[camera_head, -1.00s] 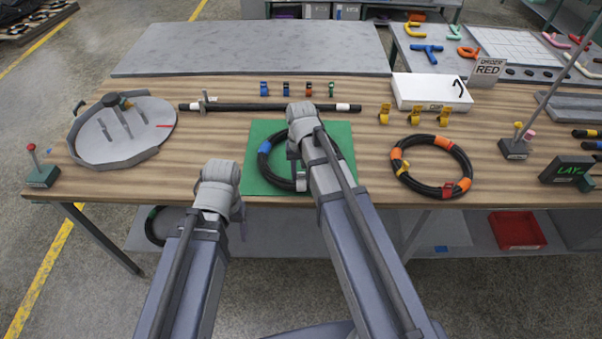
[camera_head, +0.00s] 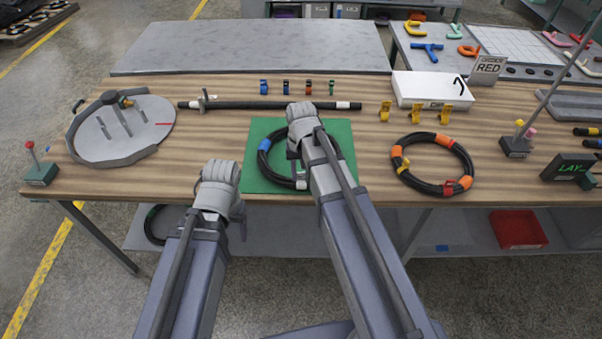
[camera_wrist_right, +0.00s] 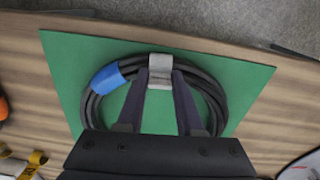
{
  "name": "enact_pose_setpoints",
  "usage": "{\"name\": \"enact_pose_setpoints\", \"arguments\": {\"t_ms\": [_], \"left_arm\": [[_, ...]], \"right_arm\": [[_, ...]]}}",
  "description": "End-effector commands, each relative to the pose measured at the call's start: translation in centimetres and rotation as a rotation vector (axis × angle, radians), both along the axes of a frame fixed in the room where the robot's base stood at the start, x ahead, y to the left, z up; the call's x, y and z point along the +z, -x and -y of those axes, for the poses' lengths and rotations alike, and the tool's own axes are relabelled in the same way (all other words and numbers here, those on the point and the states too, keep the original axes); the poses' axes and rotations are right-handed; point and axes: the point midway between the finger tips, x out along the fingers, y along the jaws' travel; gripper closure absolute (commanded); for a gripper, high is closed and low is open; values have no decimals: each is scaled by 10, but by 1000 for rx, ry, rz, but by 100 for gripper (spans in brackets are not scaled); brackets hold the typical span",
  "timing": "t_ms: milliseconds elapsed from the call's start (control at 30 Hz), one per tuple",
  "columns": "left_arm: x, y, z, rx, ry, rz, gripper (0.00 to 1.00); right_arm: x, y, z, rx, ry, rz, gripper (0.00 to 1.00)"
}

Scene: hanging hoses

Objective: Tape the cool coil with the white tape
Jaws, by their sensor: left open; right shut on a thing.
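The coil (camera_head: 265,165) is a black hose ring lying on a green mat (camera_head: 337,186). A blue band shows on its upper left in the head view; the right wrist view shows a blue band (camera_wrist_right: 108,78) beside the gripper. A white tape piece (camera_wrist_right: 160,66) sits on the coil's near side and also shows in the head view (camera_head: 300,183). My right gripper (camera_wrist_right: 161,82) is over the coil, its fingers shut on the white piece. My arm hides the coil's right part. My left gripper (camera_head: 242,222) is empty in front of the table edge; its fingers are barely visible.
A second coil (camera_head: 402,178) with orange bands lies right of the mat. Small coloured clips (camera_head: 286,88) and a black rod (camera_head: 265,106) lie behind. A round grey fixture (camera_head: 120,135) stands left, a white box (camera_head: 430,90) back right. The wood between is clear.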

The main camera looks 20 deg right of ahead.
Motion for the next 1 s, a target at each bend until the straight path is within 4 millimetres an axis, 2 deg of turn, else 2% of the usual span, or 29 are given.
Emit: {"name": "enact_pose_setpoints", "arguments": {"t_ms": [67, 100, 400, 667, 1000], "left_arm": [[-2, 0, 0, 0, 0, 0, 30], [-2, 0, 0, 0, 0, 0, 30], [1, 0, 0, 0, 0, 0, 30], [23, 0, 0, 0, 0, 0, 30], [69, 0, 0, 0, 0, 0, 30]], "right_arm": [[-2, 2, -1, 0, -1, -5, 100], [-2, 2, -1, 0, -1, -5, 62], [1, 4, -1, 0, -3, -8, 30], [23, 3, -1, 1, -2, -4, 30], [69, 2, -1, 0, 0, 1, 30]]}}
